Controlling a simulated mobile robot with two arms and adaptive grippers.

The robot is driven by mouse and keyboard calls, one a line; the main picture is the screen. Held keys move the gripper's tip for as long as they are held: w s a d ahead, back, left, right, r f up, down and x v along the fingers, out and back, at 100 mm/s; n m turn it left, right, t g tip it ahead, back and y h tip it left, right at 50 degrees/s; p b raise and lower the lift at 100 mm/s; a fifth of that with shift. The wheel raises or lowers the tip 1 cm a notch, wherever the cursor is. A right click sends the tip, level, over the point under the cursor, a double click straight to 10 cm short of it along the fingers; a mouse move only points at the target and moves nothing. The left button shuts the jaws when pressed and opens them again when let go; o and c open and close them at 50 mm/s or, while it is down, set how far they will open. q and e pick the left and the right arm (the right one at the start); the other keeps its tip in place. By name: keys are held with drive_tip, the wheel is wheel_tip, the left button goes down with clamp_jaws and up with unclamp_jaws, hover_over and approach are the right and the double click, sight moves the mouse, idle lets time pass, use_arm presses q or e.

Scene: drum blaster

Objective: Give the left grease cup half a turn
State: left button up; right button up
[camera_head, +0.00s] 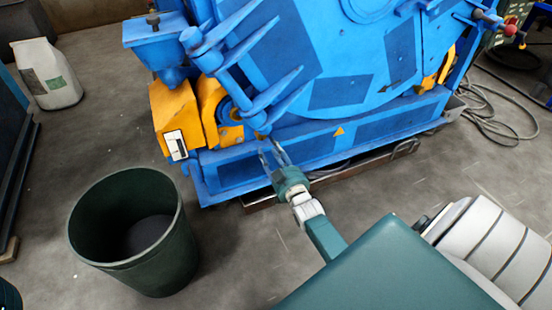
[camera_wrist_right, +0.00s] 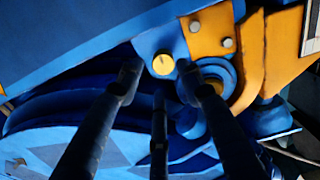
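A small round brass cap (camera_wrist_right: 163,65), which looks like the left grease cup, sits on a blue bracket of the drum machine in the right wrist view. I cannot pick it out for sure in the head view. My right gripper (camera_wrist_right: 168,80) has its fingers spread. The two outer fingertips lie to the left and right of the cap, with a third finger below. Nothing is between them that I can see gripped; contact with the cap cannot be told. In the head view the right gripper (camera_head: 272,157) reaches to the machine's lower front. My left gripper is not in view.
The blue drum machine (camera_head: 345,90) has a slanted bladed bar (camera_head: 262,100) close above the gripper and yellow housings (camera_head: 175,115) at left. A green bin (camera_head: 180,255) stands front left, a white sack (camera_head: 45,75) behind it. Cables (camera_head: 490,115) lie at right.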

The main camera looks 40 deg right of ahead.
drive_tip(key=shift+v, duration=2.3)
drive_tip(key=shift+d, duration=0.1)
